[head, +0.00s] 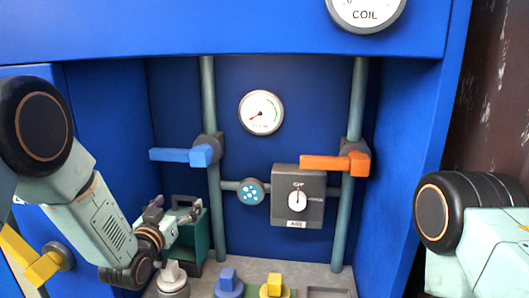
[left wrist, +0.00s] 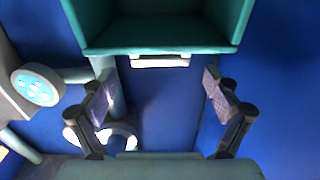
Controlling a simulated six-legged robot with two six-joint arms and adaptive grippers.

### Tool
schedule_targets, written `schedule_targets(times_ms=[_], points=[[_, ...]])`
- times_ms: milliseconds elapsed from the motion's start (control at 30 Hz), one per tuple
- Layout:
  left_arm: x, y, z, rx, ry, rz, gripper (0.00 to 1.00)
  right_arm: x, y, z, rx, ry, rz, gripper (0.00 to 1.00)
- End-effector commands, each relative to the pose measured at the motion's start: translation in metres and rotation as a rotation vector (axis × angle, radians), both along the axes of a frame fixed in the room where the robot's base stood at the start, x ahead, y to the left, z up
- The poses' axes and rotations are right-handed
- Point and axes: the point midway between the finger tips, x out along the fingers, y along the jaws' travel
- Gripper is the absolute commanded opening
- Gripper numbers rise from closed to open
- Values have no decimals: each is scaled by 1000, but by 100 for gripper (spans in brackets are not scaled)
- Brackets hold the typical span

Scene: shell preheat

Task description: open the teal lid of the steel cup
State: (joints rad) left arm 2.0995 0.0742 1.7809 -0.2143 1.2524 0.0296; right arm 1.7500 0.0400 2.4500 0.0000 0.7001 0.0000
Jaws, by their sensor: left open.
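A teal box-like piece (head: 192,240) stands at the back left of the recess, partly hidden behind my left gripper (head: 174,212). In the left wrist view the teal piece (left wrist: 160,38) fills the top and shows a hollow inside, with a pale bar (left wrist: 160,61) under its near edge. I cannot make out a steel cup or tell whether this piece is its lid. My left gripper (left wrist: 159,88) is open, its fingers apart and nothing between them, close to the teal piece. My right gripper is out of view; only part of my right arm shows.
A grey knob (head: 173,280), a blue knob (head: 229,284) and a yellow one (head: 274,286) stand on the shelf. Blue (head: 180,155) and orange (head: 335,163) valve handles stick out from the pipes. A grey switch box (head: 283,213) and a gauge (head: 261,113) are behind.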

Motion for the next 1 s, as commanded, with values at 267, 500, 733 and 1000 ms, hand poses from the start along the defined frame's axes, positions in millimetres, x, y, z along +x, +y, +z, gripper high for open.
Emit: schedule_targets(times_ms=[267, 500, 733, 1000], points=[[-33, 5, 0, -1, 1, 2, 89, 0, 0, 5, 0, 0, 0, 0], [-40, 6, 0, 0, -1, 0, 89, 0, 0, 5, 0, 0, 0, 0], [-38, 5, 0, 0, 0, 0, 89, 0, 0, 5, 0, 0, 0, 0], [-47, 2, -9, -2, 38, -3, 89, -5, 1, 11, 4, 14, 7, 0]])
